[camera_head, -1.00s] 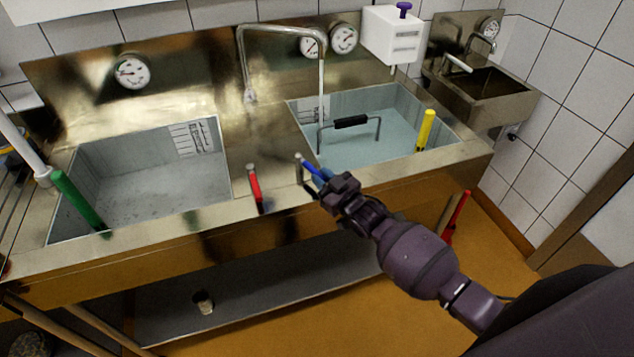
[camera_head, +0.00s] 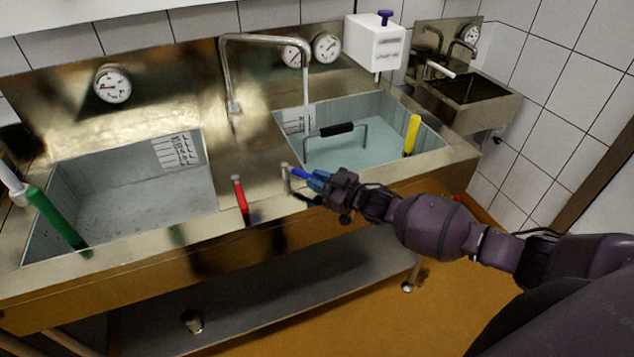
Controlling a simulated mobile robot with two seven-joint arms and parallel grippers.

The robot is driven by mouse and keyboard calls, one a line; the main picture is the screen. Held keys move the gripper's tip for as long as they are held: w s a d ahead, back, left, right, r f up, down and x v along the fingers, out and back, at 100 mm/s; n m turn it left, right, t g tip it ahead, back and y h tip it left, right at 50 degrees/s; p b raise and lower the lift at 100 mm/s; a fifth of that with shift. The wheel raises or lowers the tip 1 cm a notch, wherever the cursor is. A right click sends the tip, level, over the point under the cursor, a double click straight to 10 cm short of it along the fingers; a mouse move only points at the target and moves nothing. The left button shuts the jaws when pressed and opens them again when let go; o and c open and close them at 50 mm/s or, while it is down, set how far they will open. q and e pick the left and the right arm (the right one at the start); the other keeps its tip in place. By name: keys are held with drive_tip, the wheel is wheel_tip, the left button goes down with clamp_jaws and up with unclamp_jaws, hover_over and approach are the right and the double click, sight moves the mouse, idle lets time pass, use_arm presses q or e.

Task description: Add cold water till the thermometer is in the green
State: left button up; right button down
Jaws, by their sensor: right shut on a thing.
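My right gripper (camera_head: 313,180) is shut on the blue lever (camera_head: 299,173) at the front rim of the sink unit. A red lever (camera_head: 240,196) stands to its left. The bent metal tap (camera_head: 263,38) has its spout over the right basin (camera_head: 388,146), which holds bluish water. I cannot tell whether water runs from it. Round dials hang on the splashback: one at left (camera_head: 113,84), one partly behind the spout (camera_head: 292,54), and one beside it (camera_head: 327,48). Their needles and coloured bands are too small to read surely. My left gripper is out of view.
A left basin (camera_head: 135,195) has a green handle (camera_head: 58,220) at its edge. A black-handled frame (camera_head: 335,130) and a yellow handle (camera_head: 411,135) stand in the right basin. A white dispenser (camera_head: 373,45) and a small sink (camera_head: 466,100) are at the right.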

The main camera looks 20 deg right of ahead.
drive_tip(key=shift+r, duration=0.1)
drive_tip(key=c, duration=1.1)
unclamp_jaws()
drive_tip(key=shift+o, duration=0.2)
drive_tip(key=v, duration=1)
drive_tip(key=shift+s+d, duration=0.25)
drive_tip(key=shift+d, duration=0.05)
